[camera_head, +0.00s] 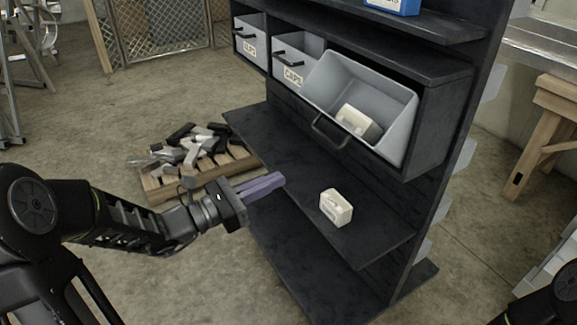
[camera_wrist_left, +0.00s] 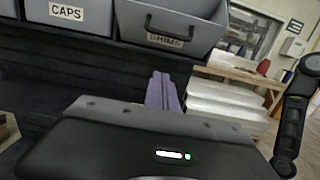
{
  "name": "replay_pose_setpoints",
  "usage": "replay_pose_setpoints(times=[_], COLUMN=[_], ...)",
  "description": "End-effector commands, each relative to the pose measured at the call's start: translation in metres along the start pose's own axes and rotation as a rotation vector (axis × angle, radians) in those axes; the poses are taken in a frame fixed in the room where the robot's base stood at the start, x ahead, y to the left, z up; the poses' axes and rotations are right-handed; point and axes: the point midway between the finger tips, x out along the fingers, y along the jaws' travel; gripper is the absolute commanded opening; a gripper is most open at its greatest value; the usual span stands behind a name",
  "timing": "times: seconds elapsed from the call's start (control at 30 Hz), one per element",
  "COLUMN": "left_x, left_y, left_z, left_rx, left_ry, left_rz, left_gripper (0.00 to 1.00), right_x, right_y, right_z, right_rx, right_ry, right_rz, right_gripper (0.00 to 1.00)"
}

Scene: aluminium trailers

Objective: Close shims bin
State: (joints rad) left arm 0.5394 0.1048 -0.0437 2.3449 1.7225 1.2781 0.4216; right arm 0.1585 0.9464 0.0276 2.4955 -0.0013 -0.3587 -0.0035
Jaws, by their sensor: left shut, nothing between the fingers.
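The shims bin (camera_head: 385,92) is the right-hand grey bin in the dark shelf unit. It is tilted open, with its black handle (camera_head: 330,131) low at the front and a pale box (camera_head: 358,122) inside. In the left wrist view, the bin (camera_wrist_left: 178,22) shows its front and a label that is hard to read. My left gripper (camera_head: 268,185) is shut and empty, with purple fingers, over the lower shelf, below and left of the bin. Its fingers (camera_wrist_left: 162,90) point toward the bin in the left wrist view. My right gripper is not in view.
A second pale box (camera_head: 336,207) stands on the lower shelf (camera_head: 375,235) below the bin. The caps bin (camera_head: 293,62) and another bin (camera_head: 250,38) sit to the left. A pallet (camera_head: 160,188) with scattered parts lies on the floor behind my left gripper.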

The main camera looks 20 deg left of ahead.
Motion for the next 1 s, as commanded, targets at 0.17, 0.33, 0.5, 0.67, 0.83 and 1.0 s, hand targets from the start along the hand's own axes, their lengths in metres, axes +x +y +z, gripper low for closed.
replay_pose_setpoints(times=[0.17,0.33,0.5,0.67,0.83,1.0], left_x=[0.021,0.053,0.089,0.1,0.103,0.104], left_y=[-0.002,-0.002,-0.002,-0.001,-0.001,-0.001], left_z=[-0.001,-0.001,-0.001,0.022,0.036,0.039], left_rx=[0.0,0.0,0.0,0.004,0.002,0.001], left_ry=[-0.001,-0.001,-0.001,-0.001,0.001,0.001], left_rz=[-0.005,-0.006,-0.005,-0.001,-0.001,-0.001], left_gripper=[0.0,0.0,0.0,0.0,0.0,0.0], right_x=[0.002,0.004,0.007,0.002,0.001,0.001], right_y=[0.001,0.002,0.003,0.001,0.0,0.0], right_z=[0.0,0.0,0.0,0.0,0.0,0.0], right_rx=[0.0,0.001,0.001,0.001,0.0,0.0], right_ry=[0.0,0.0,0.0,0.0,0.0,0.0], right_rz=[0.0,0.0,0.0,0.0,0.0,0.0], right_gripper=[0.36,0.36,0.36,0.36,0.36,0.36])
